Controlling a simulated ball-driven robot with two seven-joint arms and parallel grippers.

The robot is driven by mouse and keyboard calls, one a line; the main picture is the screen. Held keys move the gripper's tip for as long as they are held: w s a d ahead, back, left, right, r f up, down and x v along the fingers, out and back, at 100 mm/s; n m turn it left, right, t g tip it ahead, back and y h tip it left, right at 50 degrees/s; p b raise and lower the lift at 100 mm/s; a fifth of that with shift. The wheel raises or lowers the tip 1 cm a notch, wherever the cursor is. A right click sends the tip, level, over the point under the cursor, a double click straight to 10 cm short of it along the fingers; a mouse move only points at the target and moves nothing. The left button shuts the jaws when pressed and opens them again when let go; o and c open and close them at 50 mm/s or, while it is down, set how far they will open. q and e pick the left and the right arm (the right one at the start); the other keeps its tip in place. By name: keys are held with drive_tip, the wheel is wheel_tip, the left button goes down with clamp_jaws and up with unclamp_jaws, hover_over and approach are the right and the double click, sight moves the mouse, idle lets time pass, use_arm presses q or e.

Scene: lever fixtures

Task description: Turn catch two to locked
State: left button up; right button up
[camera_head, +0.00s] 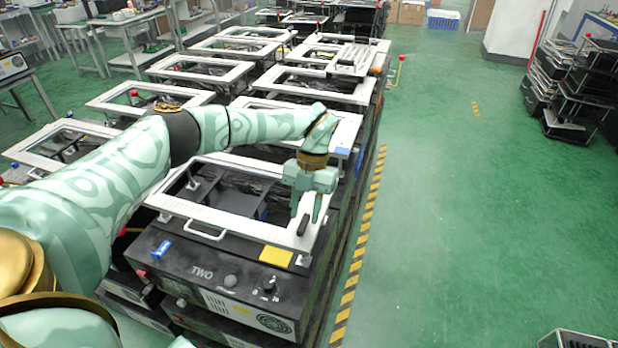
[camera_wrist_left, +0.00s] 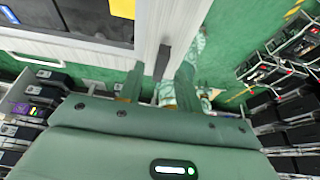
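The fixture marked TWO (camera_head: 202,272) is the nearest black box, with a white frame (camera_head: 185,208) on top. A small dark lever (camera_head: 303,226), which looks like its catch, sits on the right side of that frame. My left gripper (camera_head: 306,217) points down over this side, its two fingers apart. In the left wrist view the lever (camera_wrist_left: 162,62) shows between and just beyond the open fingers (camera_wrist_left: 158,80); I cannot tell whether they touch it. Nothing is held. My right gripper is not in view.
Several similar framed fixtures stand behind and to the left. Green floor (camera_head: 470,210) is open to the right, past a yellow-black stripe (camera_head: 361,240).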

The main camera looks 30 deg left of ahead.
use_arm(q)
drive_tip(key=v, duration=1.4)
drive_tip(key=shift+w+r, duration=0.25)
drive_tip(key=shift+r, duration=0.05)
drive_tip(key=shift+f, duration=0.1)
